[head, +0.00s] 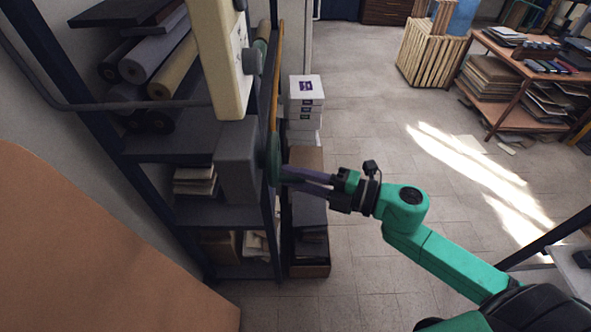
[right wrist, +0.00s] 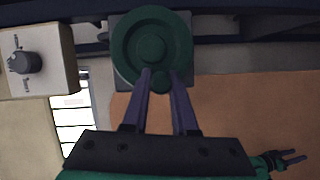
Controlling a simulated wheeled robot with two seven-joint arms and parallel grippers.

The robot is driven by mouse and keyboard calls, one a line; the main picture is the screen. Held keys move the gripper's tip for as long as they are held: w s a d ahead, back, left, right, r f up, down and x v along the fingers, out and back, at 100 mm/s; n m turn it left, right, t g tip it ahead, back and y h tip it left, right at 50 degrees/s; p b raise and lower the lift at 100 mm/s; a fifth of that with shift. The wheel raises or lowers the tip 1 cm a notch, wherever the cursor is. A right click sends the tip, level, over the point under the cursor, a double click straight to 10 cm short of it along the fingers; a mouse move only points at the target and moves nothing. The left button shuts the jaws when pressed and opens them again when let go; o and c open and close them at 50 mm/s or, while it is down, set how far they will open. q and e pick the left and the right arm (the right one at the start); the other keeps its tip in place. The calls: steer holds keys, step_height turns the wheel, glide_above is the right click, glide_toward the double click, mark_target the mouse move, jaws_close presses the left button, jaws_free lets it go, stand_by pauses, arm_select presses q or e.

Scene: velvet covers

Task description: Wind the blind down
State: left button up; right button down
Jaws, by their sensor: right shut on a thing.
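A green hand wheel (head: 272,158) is mounted on a grey box (head: 237,165); the head view shows it nearly edge-on. In the right wrist view the wheel (right wrist: 125,50) faces me, with a round hub and a small knob (right wrist: 161,80) at its lower rim. My right gripper (head: 285,178) is at the wheel; its purple fingers (right wrist: 161,88) are shut on the knob. My left gripper (right wrist: 290,158) shows small at the lower right of the right wrist view, fingers apart and empty. I cannot clearly identify the blind.
A beige box (head: 218,45) with a dial (right wrist: 22,62) is beside the wheel. A shelf rack (head: 150,145) holds rolls. A bright panel with dark lines (right wrist: 72,118) shows in the wrist view. An orange-brown board (head: 90,250) stands lower left.

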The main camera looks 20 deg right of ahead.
steer(key=shift+r, duration=0.15)
steer(key=c, duration=0.7)
jaws_free()
steer(key=shift+w, duration=0.1)
steer(key=shift+d, duration=0.1)
steer(key=shift+s+d+f, duration=0.2)
steer(key=shift+s, duration=0.05)
steer(key=b+v, duration=0.3)
steer(key=v, duration=1.1)
steer(key=shift+w+r, duration=0.1)
